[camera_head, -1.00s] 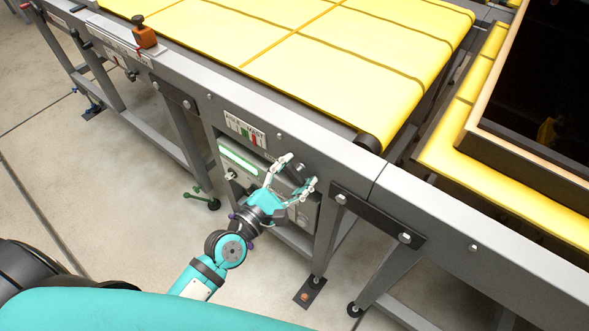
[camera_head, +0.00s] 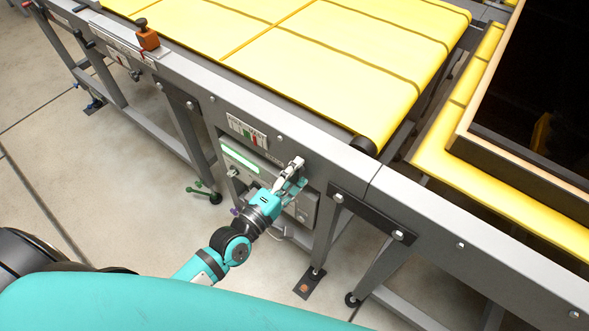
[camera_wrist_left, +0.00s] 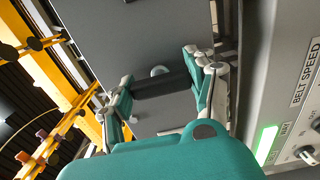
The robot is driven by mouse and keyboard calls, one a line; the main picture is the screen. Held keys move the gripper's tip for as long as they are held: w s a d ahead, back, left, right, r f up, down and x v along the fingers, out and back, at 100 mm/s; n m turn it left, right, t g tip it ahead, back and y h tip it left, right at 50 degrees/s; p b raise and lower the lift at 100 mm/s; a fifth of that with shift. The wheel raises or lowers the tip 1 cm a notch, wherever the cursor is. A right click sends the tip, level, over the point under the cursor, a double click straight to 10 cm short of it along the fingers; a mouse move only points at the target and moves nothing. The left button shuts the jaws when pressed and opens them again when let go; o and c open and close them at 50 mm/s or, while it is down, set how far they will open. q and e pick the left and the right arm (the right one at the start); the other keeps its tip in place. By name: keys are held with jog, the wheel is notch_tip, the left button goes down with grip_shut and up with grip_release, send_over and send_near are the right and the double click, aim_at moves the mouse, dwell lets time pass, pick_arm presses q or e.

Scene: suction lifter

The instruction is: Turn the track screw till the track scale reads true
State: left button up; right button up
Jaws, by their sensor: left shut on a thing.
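My left gripper (camera_head: 293,172) is at the side rail of the yellow conveyor, just right of a small scale plate. In the left wrist view its two fingers (camera_wrist_left: 163,86) are closed on a dark cylindrical knob, which I take as the track screw (camera_wrist_left: 168,84); it stands out from the grey rail. In the head view the fingers hide most of the screw. The scale plate (camera_head: 247,131), white with green and red marks, is on the rail; its reading is too small to tell. My right gripper is not in view.
A control box with a lit green display (camera_head: 240,158) hangs below the rail; the wrist view shows its "BELT SPEED" label (camera_wrist_left: 308,72). An orange block with a black knob (camera_head: 146,37) sits on the rail at upper left. A dark bolted plate (camera_head: 366,213) is right of the gripper.

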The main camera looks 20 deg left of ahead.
pick_arm(q)
jog(key=m+p, duration=0.2)
jog(key=m, duration=0.2)
jog(key=shift+r+m, duration=0.15)
jog(key=shift+m, duration=0.25)
jog(key=m+p, duration=0.2)
jog(key=m, duration=0.2)
jog(key=m+p, duration=0.1)
jog(key=m, duration=0.4)
jog(key=shift+f+m+p, duration=0.15)
jog(key=shift+m+p, duration=0.2)
jog(key=shift+m, duration=0.65)
jog(key=shift+f+m+p, duration=0.1)
jog(key=shift+m+p, duration=0.25)
jog(key=shift+m, duration=0.65)
jog(key=o, duration=1.2)
jog(key=shift+a, duration=0.1)
